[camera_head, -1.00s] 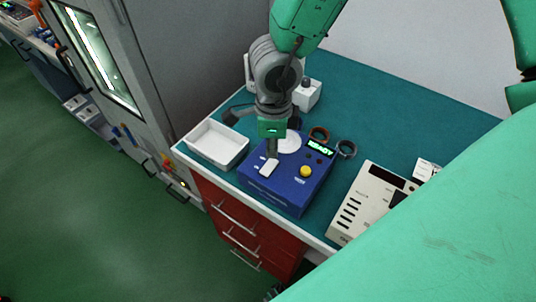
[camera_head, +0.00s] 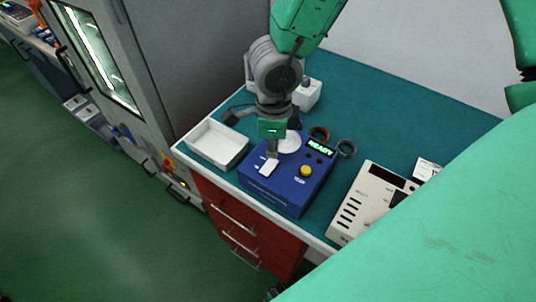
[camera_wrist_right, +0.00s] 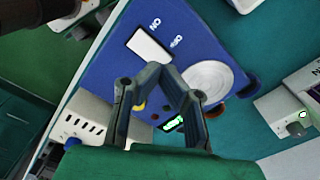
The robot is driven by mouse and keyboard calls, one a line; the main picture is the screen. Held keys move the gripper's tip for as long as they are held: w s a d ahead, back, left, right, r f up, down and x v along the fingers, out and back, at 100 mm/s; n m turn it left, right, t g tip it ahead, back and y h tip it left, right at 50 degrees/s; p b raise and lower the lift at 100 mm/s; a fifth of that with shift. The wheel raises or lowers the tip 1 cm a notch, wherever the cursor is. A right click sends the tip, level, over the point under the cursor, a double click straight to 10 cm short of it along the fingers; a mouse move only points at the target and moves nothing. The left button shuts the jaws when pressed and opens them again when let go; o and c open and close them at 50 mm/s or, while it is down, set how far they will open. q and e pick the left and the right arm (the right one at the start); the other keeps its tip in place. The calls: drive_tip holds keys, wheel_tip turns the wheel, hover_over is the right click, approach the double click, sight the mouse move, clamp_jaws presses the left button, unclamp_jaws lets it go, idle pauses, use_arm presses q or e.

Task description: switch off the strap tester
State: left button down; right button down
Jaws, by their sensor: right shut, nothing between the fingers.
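The strap tester (camera_head: 290,194) is a blue box on the teal bench top. Its display (camera_head: 320,148) is lit green and reads READY. A white rocker switch (camera_head: 268,167) is on its top face; in the right wrist view the switch (camera_wrist_right: 149,46) lies beside ON and OFF labels. My right gripper (camera_head: 272,155) is shut and empty, pointing down at the switch. In the right wrist view its fingertips (camera_wrist_right: 164,72) are close to the switch's edge; I cannot tell whether they touch. The tester also has a yellow button (camera_head: 305,171) and a pale round pad (camera_head: 289,143). My left gripper is not in view.
A white tray (camera_head: 216,158) stands left of the tester. A beige device (camera_head: 352,209) stands to the right. A white box (camera_head: 308,95) stands near the wall. The teal bench at back right is clear.

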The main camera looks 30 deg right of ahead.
sight(273, 161)
drive_tip(key=shift+f+b, duration=0.8)
drive_tip(key=shift+f, duration=0.5)
idle(0.4)
drive_tip(key=shift+r, duration=0.1)
wheel_tip(273, 161, up, 7)
drive_tip(key=p, duration=0.8)
idle(0.4)
